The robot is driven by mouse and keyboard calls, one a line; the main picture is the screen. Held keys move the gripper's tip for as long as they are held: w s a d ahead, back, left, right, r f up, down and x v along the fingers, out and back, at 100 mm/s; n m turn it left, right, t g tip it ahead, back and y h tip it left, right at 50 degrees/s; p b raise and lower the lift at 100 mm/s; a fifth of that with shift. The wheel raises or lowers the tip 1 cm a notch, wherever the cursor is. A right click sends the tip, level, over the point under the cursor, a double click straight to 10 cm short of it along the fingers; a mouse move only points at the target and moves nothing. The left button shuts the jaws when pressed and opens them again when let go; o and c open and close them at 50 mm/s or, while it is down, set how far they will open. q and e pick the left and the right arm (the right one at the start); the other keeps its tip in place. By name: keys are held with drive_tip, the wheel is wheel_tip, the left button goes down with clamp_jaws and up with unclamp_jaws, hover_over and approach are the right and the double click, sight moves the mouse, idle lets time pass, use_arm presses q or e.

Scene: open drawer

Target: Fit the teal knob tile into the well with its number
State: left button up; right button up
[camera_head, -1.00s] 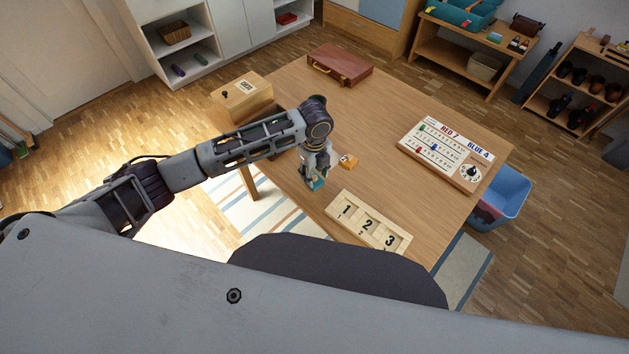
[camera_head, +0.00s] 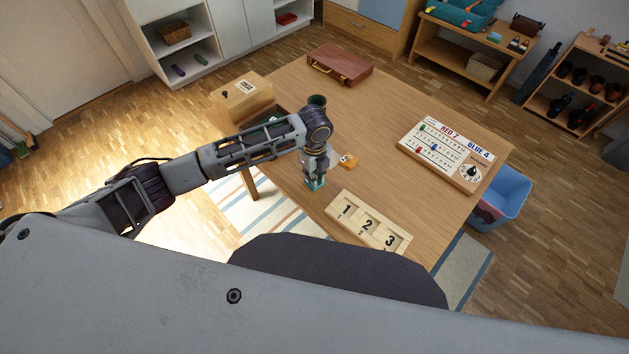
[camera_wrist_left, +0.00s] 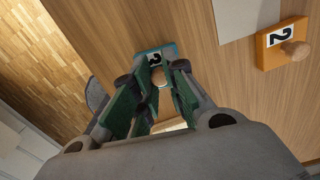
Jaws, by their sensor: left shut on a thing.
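The teal knob tile (camera_head: 315,185) is under my left gripper (camera_head: 317,174), above the table's near left part; any gap to the table is hard to tell. In the left wrist view the fingers (camera_wrist_left: 155,95) are shut on the round knob of the teal tile (camera_wrist_left: 150,53). Its black number on white is partly covered and looks like a 2. The pale wooden board (camera_head: 334,210) with wells marked 1, 2 and 3 lies to the right of the gripper, apart from it. My right gripper is not in view.
An orange knob tile (camera_head: 348,161) lies just right of the gripper; the left wrist view shows a 2 on it (camera_wrist_left: 284,43). A scoreboard (camera_head: 443,158), a red-brown case (camera_head: 340,65) and a wooden box (camera_head: 243,97) stand farther off. The table's middle is clear.

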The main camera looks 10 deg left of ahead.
use_arm(q)
drive_tip(key=shift+r, duration=0.15)
clamp_jaws()
wheel_tip(320, 180, up, 10)
idle(0.5)
drive_tip(key=shift+p, duration=0.35)
idle(0.5)
